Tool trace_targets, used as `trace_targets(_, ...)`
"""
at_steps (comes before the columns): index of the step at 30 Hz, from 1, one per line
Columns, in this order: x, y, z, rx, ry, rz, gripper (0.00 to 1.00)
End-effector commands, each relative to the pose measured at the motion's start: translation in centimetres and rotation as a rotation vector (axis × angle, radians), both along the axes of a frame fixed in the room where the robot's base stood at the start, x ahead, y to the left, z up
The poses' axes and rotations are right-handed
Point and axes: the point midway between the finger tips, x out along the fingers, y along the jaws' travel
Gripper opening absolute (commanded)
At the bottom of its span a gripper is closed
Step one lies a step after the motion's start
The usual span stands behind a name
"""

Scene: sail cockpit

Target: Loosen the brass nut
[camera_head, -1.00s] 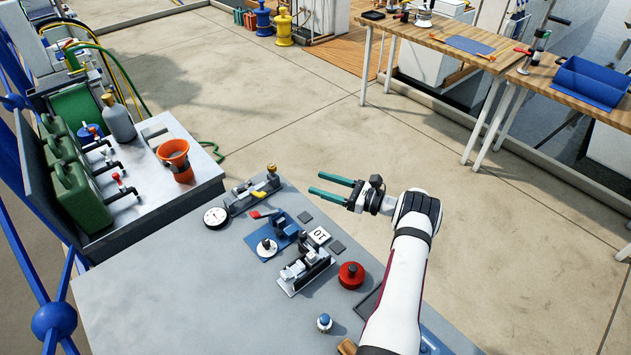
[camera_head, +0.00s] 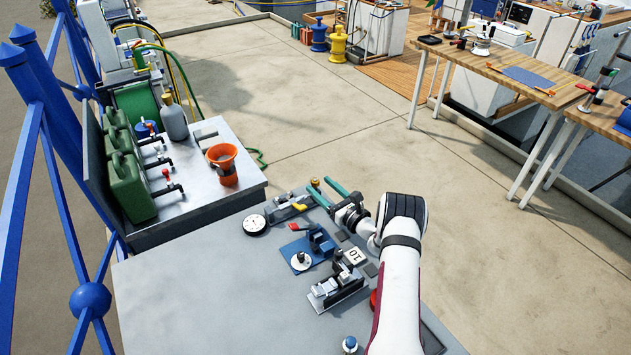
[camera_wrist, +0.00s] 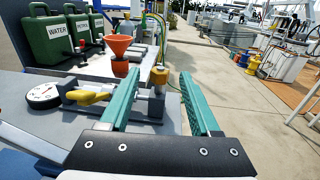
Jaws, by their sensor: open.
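The brass nut (camera_head: 315,183) sits on top of an upright post on the fitting at the far edge of the grey bench. In the wrist view the brass nut (camera_wrist: 159,75) shows beyond my fingers, between their tips and nearer the left finger. My gripper (camera_head: 325,189) has two long teal fingers spread apart, with nothing held. In the head view the fingertips appear close to the nut; I cannot tell whether they touch it. A yellow lever (camera_wrist: 88,98) lies on the same fitting, left of the nut.
A round dial gauge (camera_head: 254,224) lies left of the fitting. A blue plate (camera_head: 296,257), a small vise (camera_head: 337,288) and a block marked 10 (camera_head: 354,257) stand nearer. An orange funnel (camera_head: 222,165) and green cans (camera_head: 128,185) stand on the side bench. Open floor lies right.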

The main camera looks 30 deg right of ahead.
Motion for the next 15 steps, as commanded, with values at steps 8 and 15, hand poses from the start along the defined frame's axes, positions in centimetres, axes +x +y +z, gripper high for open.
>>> trace_targets(8, 3.4, 0.3, 0.0, 0.000, 0.000, 0.001, 0.63)
trace_targets(15, 3.5, 0.3, 0.0, 0.002, 0.000, 0.000, 0.63)
